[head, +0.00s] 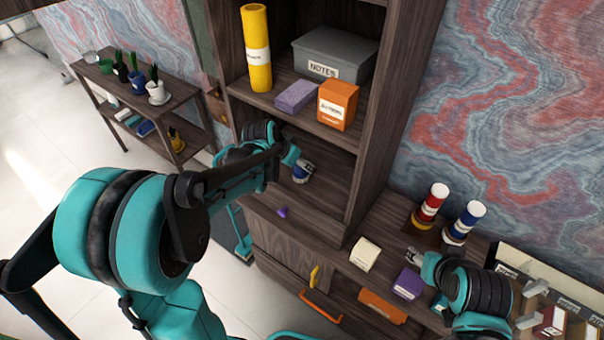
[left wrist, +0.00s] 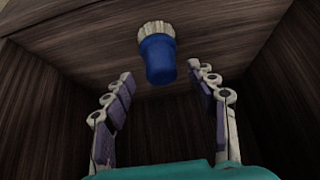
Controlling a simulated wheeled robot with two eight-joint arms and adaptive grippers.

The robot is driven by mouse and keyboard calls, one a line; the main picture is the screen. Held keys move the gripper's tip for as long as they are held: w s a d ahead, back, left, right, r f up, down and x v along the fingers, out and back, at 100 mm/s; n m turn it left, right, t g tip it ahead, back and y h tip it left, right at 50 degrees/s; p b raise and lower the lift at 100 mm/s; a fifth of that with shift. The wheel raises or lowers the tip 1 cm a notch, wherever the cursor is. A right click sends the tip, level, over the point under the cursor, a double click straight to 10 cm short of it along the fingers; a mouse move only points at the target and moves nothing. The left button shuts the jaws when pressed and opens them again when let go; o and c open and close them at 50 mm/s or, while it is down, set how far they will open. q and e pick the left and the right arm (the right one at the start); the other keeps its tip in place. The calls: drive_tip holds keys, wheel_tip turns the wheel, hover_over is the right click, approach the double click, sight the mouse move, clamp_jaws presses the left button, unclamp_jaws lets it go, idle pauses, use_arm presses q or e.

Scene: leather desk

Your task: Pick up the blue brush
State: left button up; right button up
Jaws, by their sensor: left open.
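The blue brush (left wrist: 158,62), with a blue handle and pale bristles, lies in the cabinet's lower compartment. In the left wrist view it is ahead of my left gripper (left wrist: 160,74), its handle end towards me and between the fingertips. The fingers are open on either side and I see no grip on it. In the head view the brush (head: 301,173) shows just beyond the end of my left arm, which partly hides that area. My right gripper (head: 414,256) is small, low at right, over the counter; its jaws are unclear.
Dark cabinet walls (left wrist: 45,105) close in around my left gripper. Above is a shelf with a yellow tube (head: 257,50), a grey notes box (head: 335,55) and an orange box (head: 337,105). A purple cone (head: 282,212) lies at the compartment's front. Red and blue bottles stand right.

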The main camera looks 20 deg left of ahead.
use_arm(q)
drive_tip(key=x, duration=0.3)
drive_tip(key=shift+w+b, duration=0.1)
drive_tip(key=shift+b, duration=0.25)
drive_tip(key=shift+c, duration=1.1)
drive_tip(key=c, duration=1)
drive_tip(key=shift+c, duration=0.2)
drive_tip(key=shift+r, duration=0.15)
